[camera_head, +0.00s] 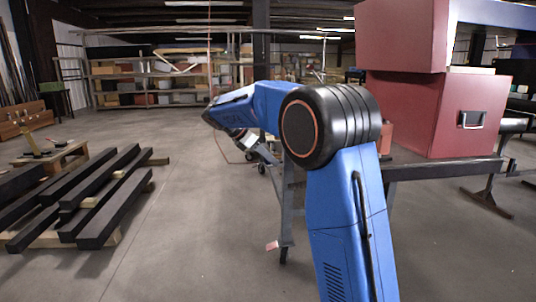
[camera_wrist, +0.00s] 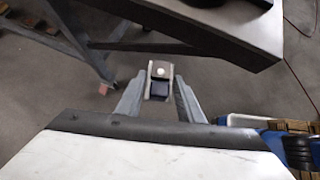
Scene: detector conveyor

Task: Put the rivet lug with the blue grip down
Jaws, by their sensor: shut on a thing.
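In the wrist view my gripper (camera_wrist: 159,84) reaches up from the white wrist body, its two grey fingers closed in on a small part. The part is the rivet lug (camera_wrist: 160,69), a grey metal piece with a pale round rivet head and a dark blue block below it. It is held above the grey floor, touching nothing else that I can see. In the head view my blue arm reaches away to the left; the fingers and the lug cannot be made out there.
A dark bench edge (camera_wrist: 225,35) crosses the upper wrist view, close beyond the lug. In the head view the bench rail (camera_head: 440,170) carries red boxes (camera_head: 470,115) at the right.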

